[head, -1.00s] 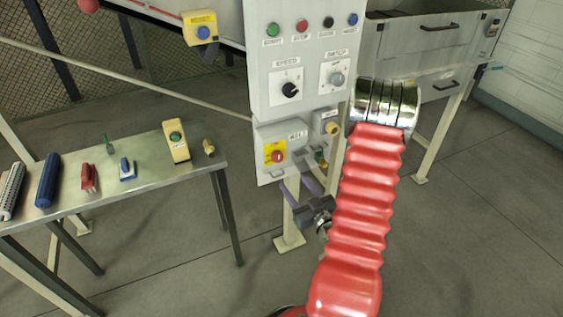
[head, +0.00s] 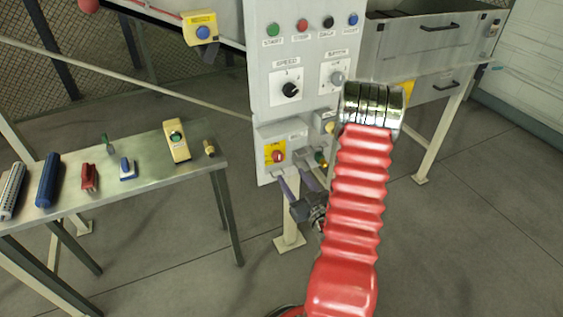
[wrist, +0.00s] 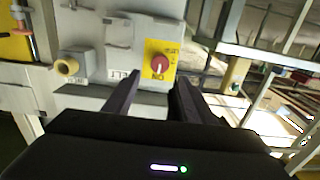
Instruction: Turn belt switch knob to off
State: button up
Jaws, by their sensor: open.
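The belt switch knob (head: 279,157) is red on a yellow plate, on the lower box of the grey control panel. In the wrist view the belt switch knob (wrist: 160,62) appears upside down; its pale mark seems to point at the ON lettering. A BELT label (wrist: 123,75) sits beside it. My gripper (head: 287,164) is open and empty, just below and in front of the knob. In the wrist view my gripper (wrist: 160,79) has its two dark fingers pointing at the box, one either side of the knob's line. Contact with the knob is not visible.
A black speed knob (head: 290,90), a grey knob (head: 338,79) and a row of buttons (head: 301,25) sit above on the panel. A yellowish knob (wrist: 67,67) sits beside the belt box. A metal table (head: 150,190) with several tools stands left.

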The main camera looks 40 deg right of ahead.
aim_at(279, 159)
jog(key=x, duration=0.9)
jog(key=shift+w+d+f, duration=0.1)
jog(key=shift+w, duration=0.25)
jog(key=shift+c, duration=0.6)
jog(key=c, duration=0.9)
